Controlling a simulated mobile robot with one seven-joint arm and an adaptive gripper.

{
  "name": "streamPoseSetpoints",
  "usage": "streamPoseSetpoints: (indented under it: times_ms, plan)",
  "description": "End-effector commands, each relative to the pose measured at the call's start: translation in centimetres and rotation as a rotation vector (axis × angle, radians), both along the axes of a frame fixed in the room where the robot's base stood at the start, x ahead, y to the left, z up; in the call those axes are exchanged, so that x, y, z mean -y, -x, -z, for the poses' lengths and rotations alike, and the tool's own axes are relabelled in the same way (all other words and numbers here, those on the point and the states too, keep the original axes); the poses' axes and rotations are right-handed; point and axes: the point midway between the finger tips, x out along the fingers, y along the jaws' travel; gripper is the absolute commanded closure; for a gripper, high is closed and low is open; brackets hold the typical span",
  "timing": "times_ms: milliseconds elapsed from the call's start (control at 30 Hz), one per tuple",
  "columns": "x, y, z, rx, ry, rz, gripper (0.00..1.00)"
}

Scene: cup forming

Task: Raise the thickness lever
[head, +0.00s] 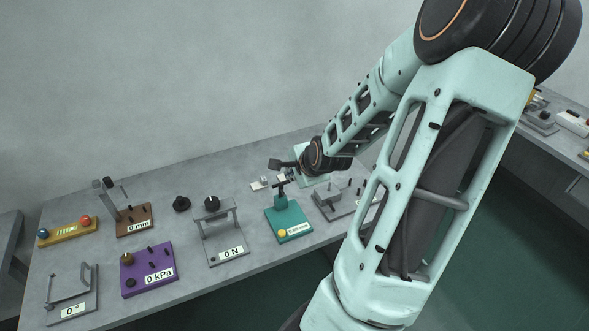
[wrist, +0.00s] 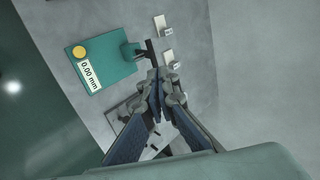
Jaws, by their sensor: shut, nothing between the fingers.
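A teal thickness gauge (head: 289,225) stands near the right end of the bench. It also shows in the wrist view (wrist: 112,72), with a yellow round button and a label reading 0.00 mm. Its dark lever (wrist: 150,53) sticks out at the post and also shows in the head view (head: 281,184). My gripper (wrist: 158,73) is shut and empty. In the wrist view its fingertips are right beside the near end of the lever; I cannot tell whether they touch. In the head view the fingers are small and hard to make out.
A grey device (head: 328,200) stands right of the gauge, partly behind my arm. A grey 0 N press (head: 225,250) stands to the left. Small pale blocks (wrist: 161,26) lie behind the gauge. A purple 0 kPa box (head: 148,270) stands further left.

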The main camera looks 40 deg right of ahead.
Motion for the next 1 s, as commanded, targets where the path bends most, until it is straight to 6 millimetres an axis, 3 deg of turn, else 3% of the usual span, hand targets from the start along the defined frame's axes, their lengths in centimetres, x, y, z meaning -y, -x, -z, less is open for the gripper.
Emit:
streamPoseSetpoints:
  times_ms: [500,833,1000]
  plan:
    - [-0.4,1.8,-2.4,-0.001,0.0,-0.001,1.0]
    - [-0.5,1.9,-2.5,-0.004,0.003,-0.005,1.0]
    - [-1.2,1.6,-1.6,-0.059,0.053,-0.085,1.0]
